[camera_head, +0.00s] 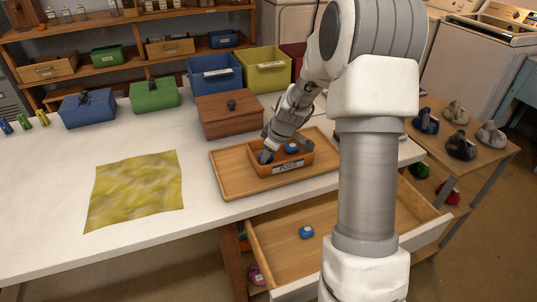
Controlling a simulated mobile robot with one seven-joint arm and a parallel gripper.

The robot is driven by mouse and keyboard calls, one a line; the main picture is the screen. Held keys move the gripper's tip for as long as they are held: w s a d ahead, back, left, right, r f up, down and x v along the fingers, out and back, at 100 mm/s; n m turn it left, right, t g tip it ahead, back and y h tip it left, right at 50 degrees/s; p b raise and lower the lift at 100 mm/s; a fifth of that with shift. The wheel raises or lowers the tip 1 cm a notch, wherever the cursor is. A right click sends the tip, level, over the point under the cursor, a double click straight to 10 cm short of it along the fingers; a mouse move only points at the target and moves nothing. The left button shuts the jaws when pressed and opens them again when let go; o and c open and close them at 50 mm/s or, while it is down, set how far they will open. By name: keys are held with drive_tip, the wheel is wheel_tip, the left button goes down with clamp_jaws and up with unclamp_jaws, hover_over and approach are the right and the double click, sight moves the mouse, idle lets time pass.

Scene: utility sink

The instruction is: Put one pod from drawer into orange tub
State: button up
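The orange tub (283,169), labelled "PODS", stands on a wooden tray on the counter. A blue pod (291,149) shows inside it, towards the right. My gripper (284,147) reaches down into the tub with its fingers spread apart, one at the left side and one near the right rim. The pod lies between them and appears clear of the left finger; contact on the right is unclear. The drawer (345,222) below the counter is pulled out. Another blue pod (307,231) lies on its floor. My arm hides part of the drawer.
The wooden tray (229,178) surrounds the tub. A brown lidded box (228,117) stands close behind. Blue (214,74) and yellow (264,72) bins stand further back. A yellow cloth (136,188) lies left, with bare counter around it.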

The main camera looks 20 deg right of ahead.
drive_tip(key=shift+s+a+g+p, duration=0.25)
drive_tip(key=shift+s+g+p, duration=0.1)
drive_tip(key=shift+p, duration=0.7)
drive_tip(key=v, duration=1.2)
drive_tip(key=shift+d, duration=0.15)
